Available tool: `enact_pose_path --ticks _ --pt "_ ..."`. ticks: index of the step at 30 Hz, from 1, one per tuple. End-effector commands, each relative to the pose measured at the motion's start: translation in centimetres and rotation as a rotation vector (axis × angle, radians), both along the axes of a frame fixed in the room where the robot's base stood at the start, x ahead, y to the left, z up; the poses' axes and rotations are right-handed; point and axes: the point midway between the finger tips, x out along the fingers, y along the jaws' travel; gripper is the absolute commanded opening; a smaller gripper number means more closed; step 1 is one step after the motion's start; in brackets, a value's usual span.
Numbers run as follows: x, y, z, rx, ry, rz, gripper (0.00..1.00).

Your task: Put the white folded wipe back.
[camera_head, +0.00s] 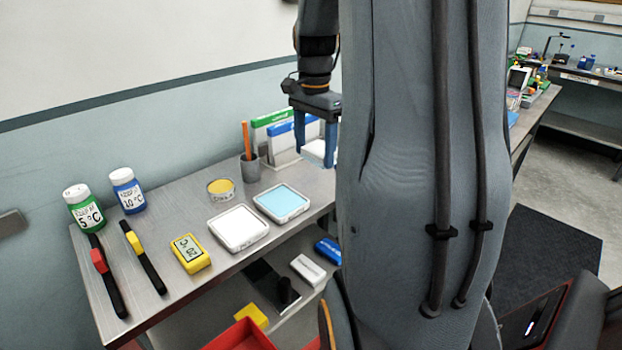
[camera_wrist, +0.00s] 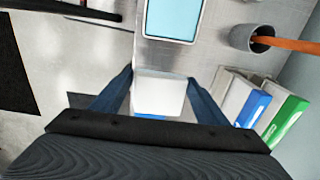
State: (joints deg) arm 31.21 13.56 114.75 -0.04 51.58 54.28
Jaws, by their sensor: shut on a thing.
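My gripper (camera_head: 315,152) is above the back right part of the metal bench in the head view, pointing down. Its fingers (camera_wrist: 158,92) are shut on a white, flat-sided piece, which I take for the white folded wipe (camera_wrist: 158,88). The wipe also shows as a white patch between the fingers in the head view (camera_head: 318,150). A little blue shows just under it in the wrist view. Much of the bench to its right is hidden behind my arm.
A pale blue tray (camera_head: 282,214) and a white-filled tray (camera_head: 238,246) lie on the bench. A pencil cup (camera_head: 250,168) and upright green and blue packs (camera_head: 283,136) stand close to my gripper. Bottles, a yellow timer (camera_head: 190,254) and a tin (camera_head: 221,190) sit further left.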

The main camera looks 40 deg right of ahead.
Motion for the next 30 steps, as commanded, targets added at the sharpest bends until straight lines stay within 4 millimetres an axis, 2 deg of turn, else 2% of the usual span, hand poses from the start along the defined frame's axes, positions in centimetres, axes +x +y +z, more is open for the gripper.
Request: enact_pose_path --ticks 7,14,21,27,28,30 --pt "-0.3 -0.2 -4.3 0.004 0.005 -0.005 0.43" --pt "-0.2 -0.1 -6.0 0.003 0.003 -0.003 0.43" --pt "-0.2 0.0 -9.0 0.004 0.004 -0.002 0.43" --pt "-0.1 0.0 -9.2 0.002 0.001 -0.001 0.43" --pt "-0.1 0.0 -9.2 0.002 0.001 -0.001 0.71" --pt "-0.1 0.0 -9.2 0.002 0.001 -0.001 0.83"
